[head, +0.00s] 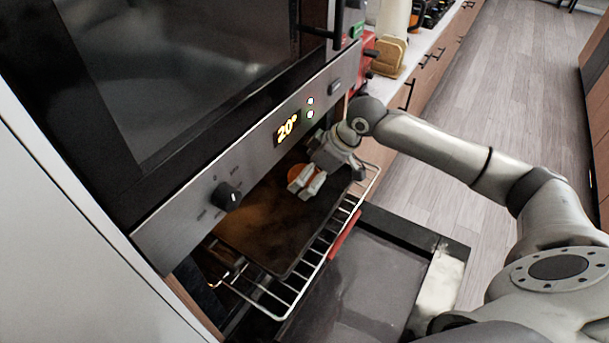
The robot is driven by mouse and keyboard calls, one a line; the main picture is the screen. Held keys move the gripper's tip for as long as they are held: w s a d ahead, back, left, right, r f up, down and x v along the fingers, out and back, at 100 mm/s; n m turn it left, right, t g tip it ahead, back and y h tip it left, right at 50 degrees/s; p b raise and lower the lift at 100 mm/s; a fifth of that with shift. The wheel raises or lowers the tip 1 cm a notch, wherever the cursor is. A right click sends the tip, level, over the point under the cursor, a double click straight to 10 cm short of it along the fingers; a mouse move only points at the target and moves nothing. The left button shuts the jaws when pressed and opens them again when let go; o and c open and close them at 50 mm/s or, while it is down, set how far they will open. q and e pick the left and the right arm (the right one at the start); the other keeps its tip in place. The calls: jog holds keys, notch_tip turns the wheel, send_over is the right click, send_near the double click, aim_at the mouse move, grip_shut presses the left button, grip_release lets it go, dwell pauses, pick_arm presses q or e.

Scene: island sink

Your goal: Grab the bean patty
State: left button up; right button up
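A round orange-brown patty (295,171) lies on the dark baking tray (262,232), near its far end by the oven opening. My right gripper (300,190) reaches in from the right, low over the tray. Its two pale fingers are a little apart, with dark tray showing between them. The fingers cover part of the patty, which shows beside and behind the left finger. I cannot tell whether they touch it. My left gripper is not in view.
The tray sits on a wire rack (318,263) sticking out of the oven. The oven's control panel (255,165) is close above the gripper. The lowered oven door (350,285) lies below the rack. A counter with cutting boards (389,55) is behind.

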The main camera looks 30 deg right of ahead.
jog(key=c, duration=1.1)
jog(key=shift+r, duration=0.1)
jog(key=shift+c, duration=0.2)
